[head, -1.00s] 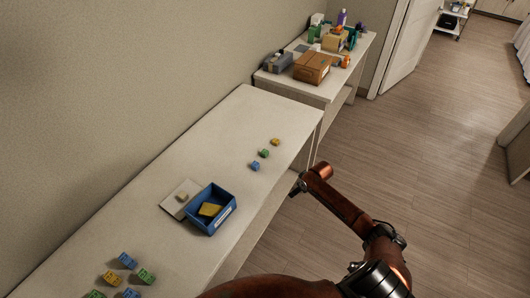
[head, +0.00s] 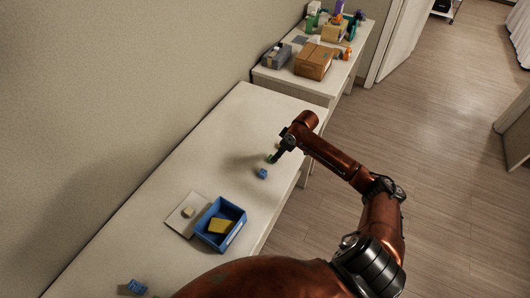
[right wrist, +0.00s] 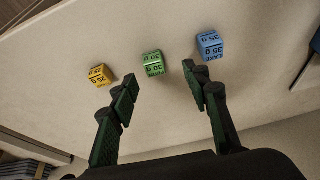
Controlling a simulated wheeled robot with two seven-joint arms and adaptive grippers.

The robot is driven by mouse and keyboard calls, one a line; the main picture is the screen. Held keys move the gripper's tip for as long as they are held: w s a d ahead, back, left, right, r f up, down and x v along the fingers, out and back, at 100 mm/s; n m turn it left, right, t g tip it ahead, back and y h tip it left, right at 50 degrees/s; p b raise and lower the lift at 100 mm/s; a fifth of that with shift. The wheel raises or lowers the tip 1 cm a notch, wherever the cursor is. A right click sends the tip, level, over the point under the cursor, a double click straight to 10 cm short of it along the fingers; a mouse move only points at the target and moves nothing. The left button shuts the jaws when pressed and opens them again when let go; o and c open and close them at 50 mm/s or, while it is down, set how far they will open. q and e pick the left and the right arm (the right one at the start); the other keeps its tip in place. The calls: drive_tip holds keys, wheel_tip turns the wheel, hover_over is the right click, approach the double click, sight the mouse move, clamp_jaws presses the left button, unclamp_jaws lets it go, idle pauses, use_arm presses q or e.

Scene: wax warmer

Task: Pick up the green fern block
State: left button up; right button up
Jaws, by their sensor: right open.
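The green block (right wrist: 153,64), with "30 g" printed on it, lies on the table in the right wrist view. It sits between a yellow block (right wrist: 101,75) and a blue block (right wrist: 209,46). My right gripper (right wrist: 157,75) is open and empty, its two fingers pointing toward the green block from the near side. In the head view my right gripper (head: 276,157) hangs over the table and covers most of the green block (head: 270,158). The blue block (head: 262,173) lies just in front of it. My left gripper is not in view.
A blue box (head: 221,223) with a yellow piece inside stands beside a white plate (head: 185,214) bearing a small block. Another blue block (head: 137,287) lies at the table's near end. A second table behind holds a cardboard box (head: 314,61) and bottles.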

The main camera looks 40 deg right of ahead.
drive_tip(key=shift+w+f, duration=0.15)
drive_tip(key=shift+w, duration=0.4)
drive_tip(key=shift+w+a+f, duration=0.15)
drive_tip(key=shift+w+f, duration=0.1)
drive_tip(key=shift+f, duration=0.05)
drive_tip(key=x, duration=0.3)
drive_tip(key=shift+d+f+p, duration=0.15)
drive_tip(key=shift+d+p, duration=0.1)
drive_tip(key=shift+p, duration=0.05)
drive_tip(key=shift+x, duration=1.2)
drive_tip(key=shift+w+f, duration=0.3)
drive_tip(key=shift+f, duration=0.05)
drive_tip(key=c, duration=1)
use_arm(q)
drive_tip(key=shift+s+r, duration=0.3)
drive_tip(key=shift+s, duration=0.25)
